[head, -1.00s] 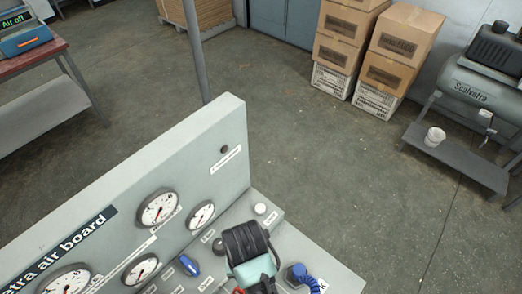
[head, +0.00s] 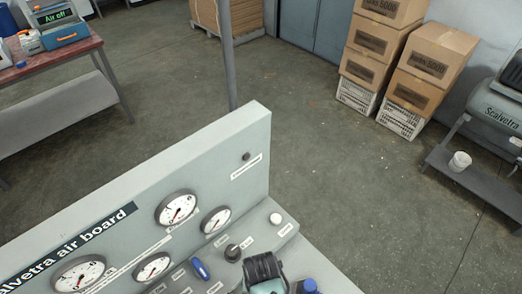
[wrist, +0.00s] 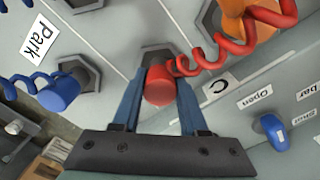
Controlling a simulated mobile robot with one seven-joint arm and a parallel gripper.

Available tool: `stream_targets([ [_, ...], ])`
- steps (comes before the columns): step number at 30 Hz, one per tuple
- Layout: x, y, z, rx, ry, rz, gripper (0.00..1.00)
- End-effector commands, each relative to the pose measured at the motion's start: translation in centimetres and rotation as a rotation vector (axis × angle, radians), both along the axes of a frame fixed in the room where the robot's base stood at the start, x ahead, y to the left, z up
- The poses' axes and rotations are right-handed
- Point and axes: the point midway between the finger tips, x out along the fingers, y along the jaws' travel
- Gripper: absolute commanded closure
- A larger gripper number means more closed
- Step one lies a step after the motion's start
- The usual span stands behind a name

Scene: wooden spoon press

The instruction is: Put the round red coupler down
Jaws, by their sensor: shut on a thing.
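The round red coupler (wrist: 160,88) is between the blue fingers of my gripper (wrist: 161,78) in the wrist view, with a red coiled hose (wrist: 222,58) running off to the upper right. My gripper is shut on it. A dark six-sided seat (wrist: 157,52) shows just beyond the coupler; I cannot tell whether the coupler touches it or is inside it. In the head view my dark wrist (head: 264,268) is over the panel's shelf at the bottom edge, and the red coupler is hidden there.
A blue coupler (wrist: 62,92) sits in a six-sided seat by the "Park" label (wrist: 38,38). An orange part (wrist: 245,22) is at the upper right. A blue valve handle (wrist: 270,132) is at the right. The gauge board (head: 225,150) stands upright behind the shelf.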

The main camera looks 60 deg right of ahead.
Motion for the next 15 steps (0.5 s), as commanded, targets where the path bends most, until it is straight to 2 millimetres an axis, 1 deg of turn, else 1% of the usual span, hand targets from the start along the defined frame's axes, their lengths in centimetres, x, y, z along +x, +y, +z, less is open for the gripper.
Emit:
stream_targets([
  [6,0.04,0.0,-0.36,0.0,0.0,0.001,1.0],
  [7,0.03,0.02,-0.31,0.0,0.0,0.001,0.54],
  [11,0.03,0.02,-0.27,0.0,0.0,0.001,0.3],
  [12,0.03,0.02,-0.27,0.0,0.0,0.001,0.27],
  [15,0.03,0.02,-0.26,0.0,0.0,0.001,0.27],
])
